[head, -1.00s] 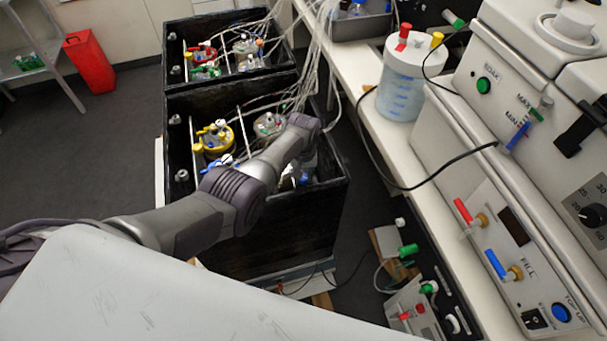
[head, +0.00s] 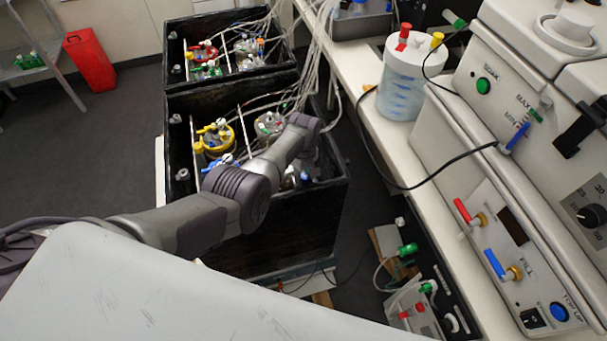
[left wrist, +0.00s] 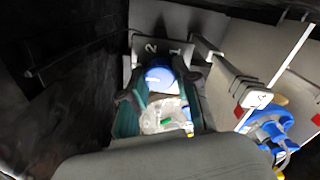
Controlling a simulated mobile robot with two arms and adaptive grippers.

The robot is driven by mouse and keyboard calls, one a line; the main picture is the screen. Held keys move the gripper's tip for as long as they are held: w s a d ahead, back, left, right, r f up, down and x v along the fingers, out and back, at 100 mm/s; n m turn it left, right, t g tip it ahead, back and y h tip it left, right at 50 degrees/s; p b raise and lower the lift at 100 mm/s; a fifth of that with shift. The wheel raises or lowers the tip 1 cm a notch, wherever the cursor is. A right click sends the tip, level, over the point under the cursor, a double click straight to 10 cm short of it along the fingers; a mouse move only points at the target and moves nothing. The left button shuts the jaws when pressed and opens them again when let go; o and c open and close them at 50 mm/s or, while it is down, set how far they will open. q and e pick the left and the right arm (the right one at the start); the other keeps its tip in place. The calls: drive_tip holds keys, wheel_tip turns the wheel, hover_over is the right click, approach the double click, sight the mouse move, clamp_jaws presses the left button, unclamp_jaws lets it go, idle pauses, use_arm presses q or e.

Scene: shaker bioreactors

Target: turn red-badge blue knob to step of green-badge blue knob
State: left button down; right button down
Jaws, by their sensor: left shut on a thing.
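My left gripper (left wrist: 160,82) reaches down into the near black shaker box (head: 262,240). In the left wrist view its two teal fingers stand on either side of a round blue knob (left wrist: 160,76) with a small white mark, and are shut on it. A grey plate behind the knob carries the digits 2 and 1. I cannot see which badge belongs to this knob. In the head view my forearm and wrist hide the knob and fingertips. A second blue part (left wrist: 268,125) shows at the right in the left wrist view, near small red patches. My right gripper is out of view.
A clear vessel top (left wrist: 160,115) with a green piece lies between the fingers. A yellow-topped vessel (head: 214,143) stands in the near box; a second black box (head: 230,82) is behind. The bench (head: 385,150) with a white-lidded jar (head: 402,80) and machines runs along the right.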

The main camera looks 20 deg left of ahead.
sight(303, 176)
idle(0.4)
use_arm(q)
drive_tip(key=c, duration=0.9)
unclamp_jaws()
drive_tip(key=shift+o, duration=0.2)
drive_tip(key=shift+r, duration=0.1)
wheel_tip(303, 176, up, 12)
